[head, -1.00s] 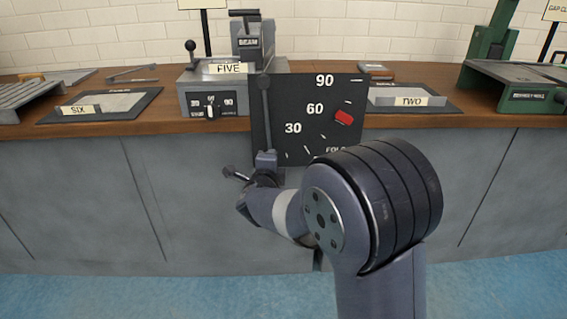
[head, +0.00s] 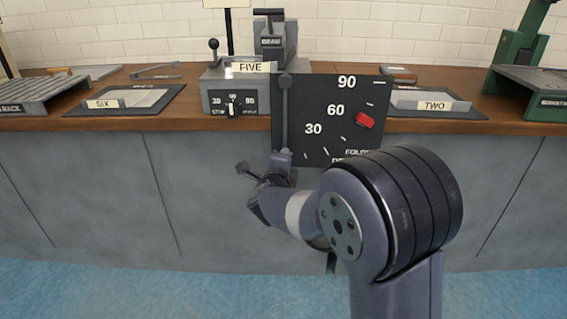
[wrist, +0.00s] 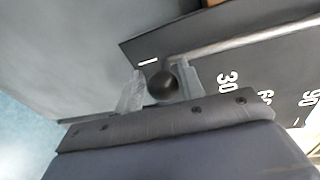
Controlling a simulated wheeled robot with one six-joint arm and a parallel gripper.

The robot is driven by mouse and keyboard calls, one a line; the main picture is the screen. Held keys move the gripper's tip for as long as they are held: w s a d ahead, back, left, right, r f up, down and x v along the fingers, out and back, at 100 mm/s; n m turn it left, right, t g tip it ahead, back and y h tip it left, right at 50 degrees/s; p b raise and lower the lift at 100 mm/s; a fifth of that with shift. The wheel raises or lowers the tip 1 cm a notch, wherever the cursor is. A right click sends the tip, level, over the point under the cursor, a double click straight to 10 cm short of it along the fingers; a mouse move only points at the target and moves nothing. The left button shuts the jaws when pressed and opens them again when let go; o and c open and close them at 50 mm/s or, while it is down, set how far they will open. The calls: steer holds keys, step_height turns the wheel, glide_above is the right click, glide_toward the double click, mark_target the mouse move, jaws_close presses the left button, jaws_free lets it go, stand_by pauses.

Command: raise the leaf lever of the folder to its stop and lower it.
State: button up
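The folder (head: 222,101) stands on the bench behind the FIVE label. A black dial panel with 30, 60, 90 and a red marker (head: 366,120) is at its right front. The leaf lever (head: 284,115) is a thin grey bar, upright along the panel's left edge in the head view. In the wrist view, its black ball knob (wrist: 163,86) sits between the two fingers of my gripper (wrist: 160,87), which appear closed against its sides. In the head view my gripper (head: 282,160) is at the lever's lower end; the contact there is too small to tell.
A small ball-topped lever (head: 213,55) and a BEAM handle (head: 269,30) rise from the folder. Trays marked SIX (head: 140,100) and TWO (head: 425,101) lie either side. A green machine (head: 545,105) is at right.

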steer(key=s+a+r+p, duration=0.1)
steer(key=s+r+p, duration=0.1)
steer(key=s, duration=0.8)
steer(key=shift+s+p, duration=0.3)
steer(key=shift+p, duration=0.05)
steer(key=shift+a, duration=0.1)
steer(key=w+b, duration=0.1)
steer(key=w, duration=0.2)
steer(key=w+d+f+b, duration=0.1)
steer(key=w, duration=0.3)
steer(key=w+f, duration=0.1)
steer(key=w, duration=0.2)
steer(key=shift+w+d+b, duration=0.2)
steer(key=shift+w+b, duration=0.2)
steer(key=shift+d+r, duration=0.1)
steer(key=shift+d, duration=0.1)
